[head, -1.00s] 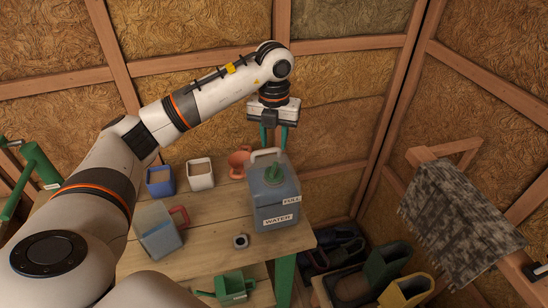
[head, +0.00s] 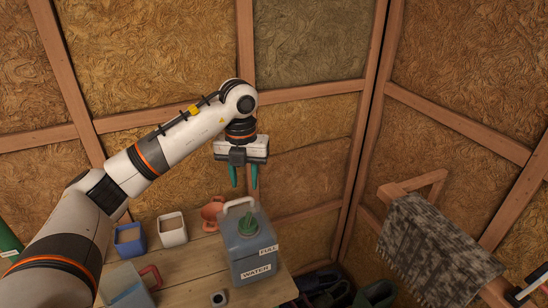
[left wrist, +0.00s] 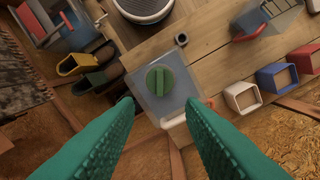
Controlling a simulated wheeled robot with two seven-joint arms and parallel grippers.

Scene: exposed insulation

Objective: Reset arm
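My left gripper (head: 244,178) hangs from the raised left arm, fingers pointing down above the back of the table. Its two green fingers are apart with nothing between them; they also show wide apart in the left wrist view (left wrist: 160,108). Below stands a grey water container (head: 248,252) with a green cap, a pale handle and labels reading "FULL" and "WATER". In the left wrist view the container (left wrist: 150,103) lies beyond the fingertips, apart from them. My right gripper is in neither view.
A grey cloth (head: 435,248) hangs on a wooden rack at right. Insulated walls stand behind.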

